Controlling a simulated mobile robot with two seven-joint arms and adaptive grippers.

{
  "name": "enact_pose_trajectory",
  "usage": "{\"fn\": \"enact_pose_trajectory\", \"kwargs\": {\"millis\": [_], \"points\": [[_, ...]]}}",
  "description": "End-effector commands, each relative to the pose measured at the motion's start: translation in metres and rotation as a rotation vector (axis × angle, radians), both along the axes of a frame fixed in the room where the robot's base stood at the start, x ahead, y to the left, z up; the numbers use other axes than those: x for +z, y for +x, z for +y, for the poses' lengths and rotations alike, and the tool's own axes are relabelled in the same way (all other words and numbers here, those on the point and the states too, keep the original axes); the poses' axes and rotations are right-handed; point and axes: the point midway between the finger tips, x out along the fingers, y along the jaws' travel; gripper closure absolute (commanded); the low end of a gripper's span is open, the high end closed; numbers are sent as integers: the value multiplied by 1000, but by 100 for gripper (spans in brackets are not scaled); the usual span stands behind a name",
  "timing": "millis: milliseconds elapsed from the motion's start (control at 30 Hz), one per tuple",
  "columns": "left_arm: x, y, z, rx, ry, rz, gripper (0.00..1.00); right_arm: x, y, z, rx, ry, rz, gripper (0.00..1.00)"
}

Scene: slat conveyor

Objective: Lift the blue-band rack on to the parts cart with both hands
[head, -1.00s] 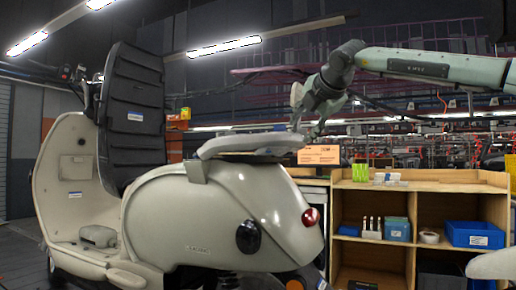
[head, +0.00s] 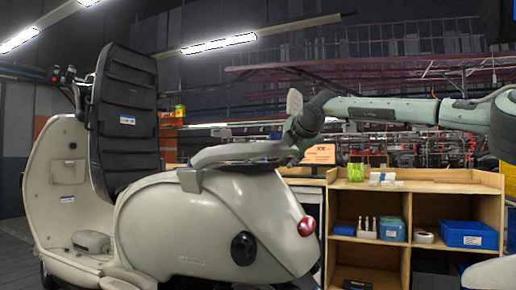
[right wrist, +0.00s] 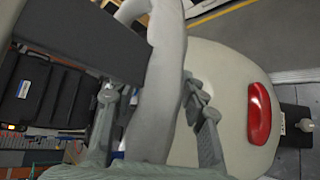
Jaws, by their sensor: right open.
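I cannot make out a rack with a blue band or a clearly marked parts cart in these views. My right gripper (head: 294,142) is at the rear end of the pale grey seat-like piece (head: 236,153) on top of a cream scooter (head: 180,226). In the right wrist view, the right gripper's fingers (right wrist: 155,104) are spread, one on each side of a grey bar (right wrist: 160,112). Whether they touch it is unclear. My left gripper is not in view.
A wooden shelf unit (head: 400,186) stands right of the scooter, holding blue bins (head: 468,234) and small items. Floor shows at the far left.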

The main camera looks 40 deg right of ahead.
Motion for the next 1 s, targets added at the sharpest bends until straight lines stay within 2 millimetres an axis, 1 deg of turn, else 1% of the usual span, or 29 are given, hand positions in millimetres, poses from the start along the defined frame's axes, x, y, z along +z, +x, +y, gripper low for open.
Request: {"fn": "enact_pose_trajectory", "kwargs": {"millis": [100, 333, 667, 700, 1000], "points": [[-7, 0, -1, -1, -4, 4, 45, -3, 7, -3, -1, -1, 0, 58], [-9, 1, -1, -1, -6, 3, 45, -4, 8, -4, 1, 0, -2, 58], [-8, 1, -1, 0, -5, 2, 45, -4, 7, -4, 0, 1, 0, 99], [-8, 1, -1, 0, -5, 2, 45, -4, 7, -4, -1, 0, -1, 100], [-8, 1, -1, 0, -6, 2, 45, -4, 7, -4, -1, 1, -2, 100]]}}
